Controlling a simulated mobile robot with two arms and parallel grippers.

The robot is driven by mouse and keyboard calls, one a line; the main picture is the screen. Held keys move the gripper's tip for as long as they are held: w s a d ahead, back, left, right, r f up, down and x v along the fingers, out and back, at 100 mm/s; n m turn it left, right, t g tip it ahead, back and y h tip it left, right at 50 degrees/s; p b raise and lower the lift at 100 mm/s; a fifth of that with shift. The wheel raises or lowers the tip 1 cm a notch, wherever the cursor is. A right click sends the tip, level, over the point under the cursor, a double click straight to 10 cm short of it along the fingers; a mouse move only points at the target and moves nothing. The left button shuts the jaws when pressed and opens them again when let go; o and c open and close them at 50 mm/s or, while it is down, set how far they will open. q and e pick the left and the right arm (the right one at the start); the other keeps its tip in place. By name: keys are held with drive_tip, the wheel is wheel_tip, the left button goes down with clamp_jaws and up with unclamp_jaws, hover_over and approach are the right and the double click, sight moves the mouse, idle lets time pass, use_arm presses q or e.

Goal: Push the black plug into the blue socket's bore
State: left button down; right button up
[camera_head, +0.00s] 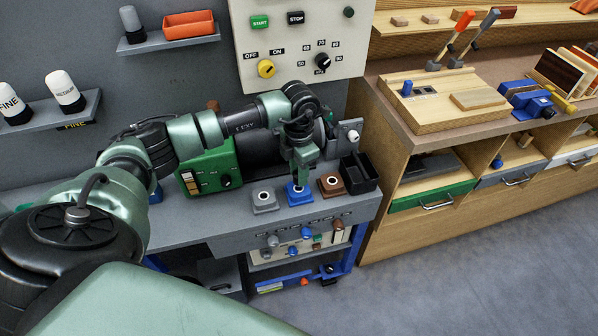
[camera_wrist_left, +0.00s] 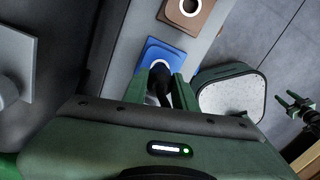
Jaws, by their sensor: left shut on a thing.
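The blue socket (camera_head: 300,197) stands on the grey bench between a grey socket and a brown socket. Its pale ring faces up and shows in both views. My left gripper (camera_head: 304,171) points down just above it. In the left wrist view the left gripper (camera_wrist_left: 157,90) is shut on the black plug (camera_wrist_left: 160,87), which sits between the green fingers. The plug's end is close to the ring of the blue socket (camera_wrist_left: 151,48). The fingers hide part of it, and I cannot tell whether it has entered the bore. In the head view the plug is mostly hidden.
The grey socket (camera_head: 264,201) is left of the blue one and the brown socket (camera_head: 331,185) right. A black open bin (camera_head: 359,175) stands right of the brown socket. A green machine (camera_head: 209,172) is behind, left. The bench's front edge is close to the sockets.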

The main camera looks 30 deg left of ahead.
use_arm(q)
drive_tip(key=shift+f+b, duration=1.25)
drive_tip(key=shift+f, duration=0.15)
drive_tip(key=c, duration=1)
unclamp_jaws()
drive_tip(key=shift+c, duration=0.2)
drive_tip(key=shift+r, duration=0.1)
wheel_tip(320, 180, up, 8)
drive_tip(key=shift+f+b, duration=0.15)
drive_tip(key=shift+b, duration=0.35)
